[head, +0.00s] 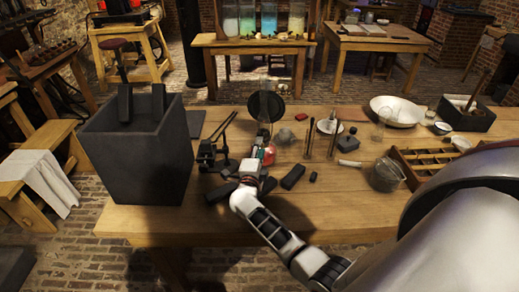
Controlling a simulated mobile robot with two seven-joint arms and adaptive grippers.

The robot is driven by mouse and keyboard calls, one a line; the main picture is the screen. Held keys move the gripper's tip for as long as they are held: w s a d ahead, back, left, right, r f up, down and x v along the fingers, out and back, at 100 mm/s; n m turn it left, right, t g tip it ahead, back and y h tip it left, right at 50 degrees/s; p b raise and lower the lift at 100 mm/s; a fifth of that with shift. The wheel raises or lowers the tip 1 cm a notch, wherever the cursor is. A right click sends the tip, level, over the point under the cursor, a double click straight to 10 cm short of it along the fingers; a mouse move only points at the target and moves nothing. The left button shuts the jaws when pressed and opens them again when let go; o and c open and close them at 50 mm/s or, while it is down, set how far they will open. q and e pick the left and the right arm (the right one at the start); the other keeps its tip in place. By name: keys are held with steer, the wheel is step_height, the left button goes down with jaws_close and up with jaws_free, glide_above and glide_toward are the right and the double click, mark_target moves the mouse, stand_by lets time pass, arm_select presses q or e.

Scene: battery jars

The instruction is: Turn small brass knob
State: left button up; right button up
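I cannot make out a small brass knob in the head view; it may be hidden or too small. My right arm reaches in from the lower right, and its gripper (258,159) is over the table's middle, close to a small red rounded object (268,154). The fingers are dark and tiny here, so I cannot tell whether they are open or touch anything. A dark metal stand with a slanted arm (212,151) is just left of the gripper. A black disc (266,107) stands behind it. My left gripper is not in view.
A tall dark box (137,160) fills the left of the wooden table (165,223). Dark blocks (293,177) lie near the gripper. To the right are a glass beaker (385,175), a white bowl (397,111) and a compartment tray (425,160). The table's front edge is fairly clear.

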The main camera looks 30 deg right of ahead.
steer(key=v, duration=1.2)
steer(key=shift+a, duration=0.1)
